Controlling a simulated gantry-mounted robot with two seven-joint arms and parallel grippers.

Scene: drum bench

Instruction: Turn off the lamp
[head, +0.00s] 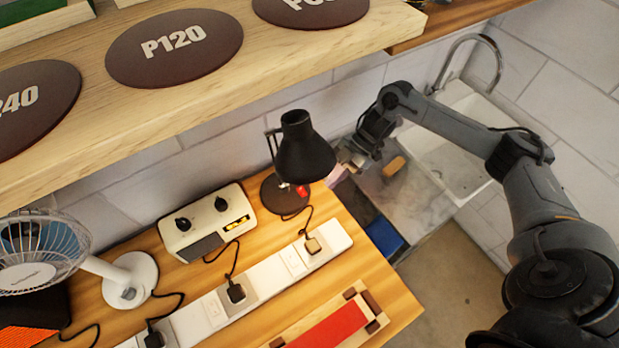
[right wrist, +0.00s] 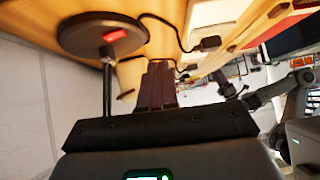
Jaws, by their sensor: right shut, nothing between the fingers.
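A black desk lamp (head: 305,155) stands near the wall at the back right end of the wooden bench, its cone shade pointing down. Its round base (head: 280,196) carries a red switch (head: 302,190). In the right wrist view the base (right wrist: 80,38) and the red switch (right wrist: 115,35) show at the upper left, with the thin stem beside the gripper. My right gripper (head: 347,160) is shut and empty, just right of the shade in the head view. In the wrist view its fingers (right wrist: 160,85) point past the base, apart from the switch. My left gripper is not in view.
A cream box with two black knobs (head: 180,252) stands left of the lamp. A white power strip (head: 267,274) with plugs runs in front.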

